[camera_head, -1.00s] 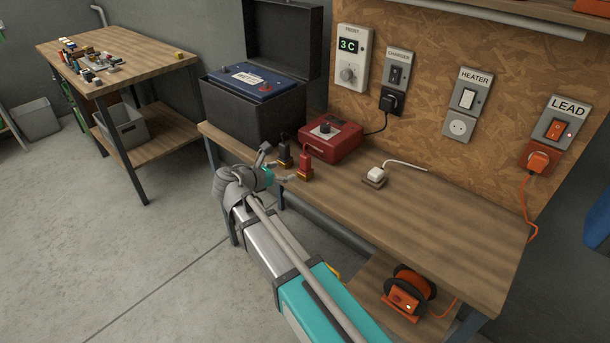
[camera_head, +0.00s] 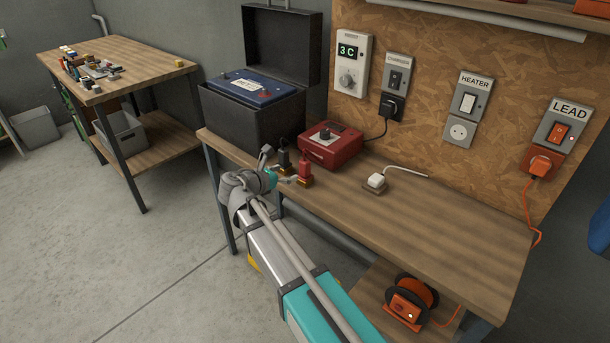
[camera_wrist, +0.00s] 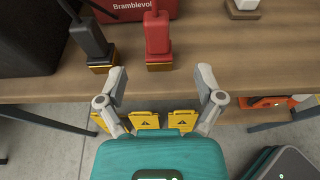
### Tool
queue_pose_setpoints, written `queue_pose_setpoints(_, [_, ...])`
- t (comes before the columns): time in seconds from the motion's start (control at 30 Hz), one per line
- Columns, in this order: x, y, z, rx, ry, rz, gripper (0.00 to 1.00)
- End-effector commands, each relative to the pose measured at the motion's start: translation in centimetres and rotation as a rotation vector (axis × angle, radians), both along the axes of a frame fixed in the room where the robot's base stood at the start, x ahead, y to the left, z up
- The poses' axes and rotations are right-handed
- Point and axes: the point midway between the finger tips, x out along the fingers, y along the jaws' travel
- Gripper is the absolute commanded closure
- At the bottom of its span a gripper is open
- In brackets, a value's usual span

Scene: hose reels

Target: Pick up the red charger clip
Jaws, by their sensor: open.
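The red charger clip (camera_head: 305,171) stands upright in a small brown holder near the bench's front edge, left of centre. It also shows in the wrist view (camera_wrist: 157,36), upper middle. My gripper (camera_head: 279,167) is at the front edge of the bench, just in front of the clip. In the wrist view my gripper (camera_wrist: 161,74) has its two fingers spread apart with nothing between them. The red clip stands beyond the fingertips, roughly centred on the gap. A black clip (camera_head: 284,158) stands in its own holder to the left of the red one.
A red charger box (camera_head: 331,146) sits behind the clips. A black battery box (camera_head: 250,122) with open lid stands at left. A white plug (camera_head: 376,181) lies to the right. The bench top (camera_head: 450,220) farther right is clear. Yellow warning panels (camera_wrist: 145,120) show below the edge.

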Motion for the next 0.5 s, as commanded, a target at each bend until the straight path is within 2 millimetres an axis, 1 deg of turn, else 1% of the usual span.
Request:
queue_pose_setpoints(0.03, [0.8, -0.5, -0.5, 0.0, 0.0, -0.002, 0.14])
queue_pose_setpoints(0.2, [2.5, -1.9, -1.1, 0.0, 0.0, -0.002, 0.14])
queue_pose_setpoints(0.33, [3.2, -2.4, -1.3, 0.0, 0.0, -0.001, 0.14])
queue_pose_setpoints(0.5, [3.4, -2.6, -1.4, 0.0, 0.0, 0.0, 0.14])
